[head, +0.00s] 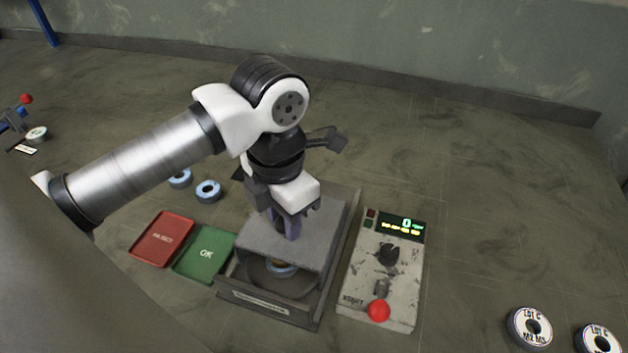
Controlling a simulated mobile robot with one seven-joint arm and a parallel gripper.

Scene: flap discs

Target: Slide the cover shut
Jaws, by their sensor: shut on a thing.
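The grey machine box (266,306) stands in the middle of the head view, with a label strip on its front. Its grey sliding cover (270,245) lies over the rear part, and the front part is uncovered. A disc with a yellowish and blue centre (283,268) shows inside on a dark round plate, partly under the cover's front edge. My gripper (291,232) points down at the top of the cover, shut on a purplish upright piece there that looks like the cover's handle. The fingertips are partly hidden.
A control panel (384,275) with a dial, red button and lit display stands right of the box. A red tray (162,239) and a green OK tray (204,252) lie left. Blue rings (208,190) lie behind them. Labelled discs (530,327) lie front right.

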